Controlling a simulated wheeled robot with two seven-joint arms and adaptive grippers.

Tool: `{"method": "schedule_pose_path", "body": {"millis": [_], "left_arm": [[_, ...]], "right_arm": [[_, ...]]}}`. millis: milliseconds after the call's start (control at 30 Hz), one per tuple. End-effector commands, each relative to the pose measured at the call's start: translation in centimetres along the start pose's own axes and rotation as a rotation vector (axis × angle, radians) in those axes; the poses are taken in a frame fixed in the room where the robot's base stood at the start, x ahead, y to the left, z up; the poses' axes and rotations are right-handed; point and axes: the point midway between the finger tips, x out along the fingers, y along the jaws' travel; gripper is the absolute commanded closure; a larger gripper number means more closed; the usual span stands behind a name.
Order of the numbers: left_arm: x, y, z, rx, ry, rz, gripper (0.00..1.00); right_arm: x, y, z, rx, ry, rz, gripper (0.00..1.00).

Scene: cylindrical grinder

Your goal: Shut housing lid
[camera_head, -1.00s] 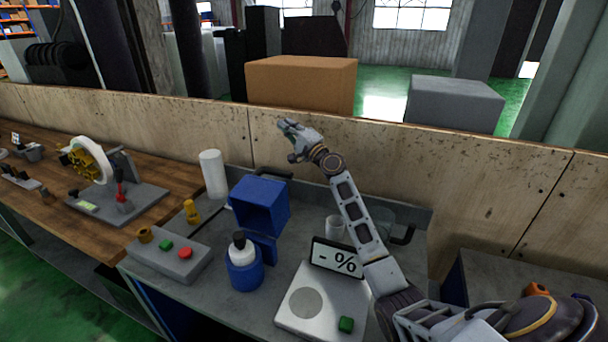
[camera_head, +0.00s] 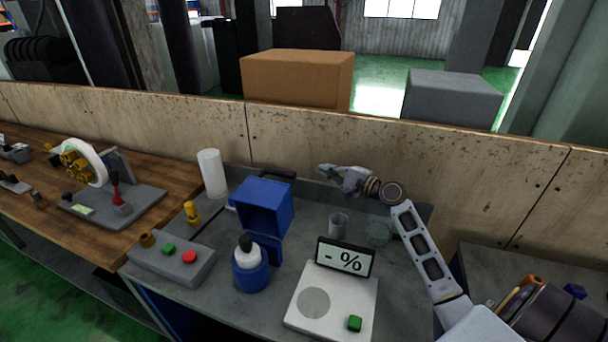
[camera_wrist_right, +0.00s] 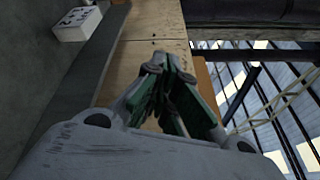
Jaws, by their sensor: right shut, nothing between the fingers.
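The blue, box-shaped housing lid (camera_head: 264,207) stands raised at the middle of the grey bench, its hollow side towards the camera. It sits behind a round blue holder (camera_head: 251,275) with a dark-capped white bottle (camera_head: 245,250) in it. My right gripper (camera_head: 324,172) is shut and empty, above the back of the bench, to the right of the lid and apart from it. Its closed fingers (camera_wrist_right: 168,75) also show in the right wrist view, pointing at the wooden wall panel. The lid is not clear in that view. My left gripper is out of view.
A button box (camera_head: 171,258) is at left, a white cylinder (camera_head: 212,173) at the back left. A grey cup (camera_head: 339,224) stands below my right gripper. The wooden panel (camera_head: 300,145) bounds the back.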

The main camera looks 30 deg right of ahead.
Motion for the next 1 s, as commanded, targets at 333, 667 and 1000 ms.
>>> {"method": "schedule_pose_path", "body": {"millis": [333, 667, 1000], "left_arm": [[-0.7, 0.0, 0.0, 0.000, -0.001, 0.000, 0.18], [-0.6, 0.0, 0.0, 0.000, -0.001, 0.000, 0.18], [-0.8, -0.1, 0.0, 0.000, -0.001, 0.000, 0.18]], "right_arm": [[-3.6, 2.5, 0.9, 0.077, -0.020, 0.116, 1.00], [-3.9, 2.8, 1.0, 0.086, -0.022, 0.125, 1.00], [-3.3, 2.8, 1.0, 0.086, -0.022, 0.124, 1.00]]}}
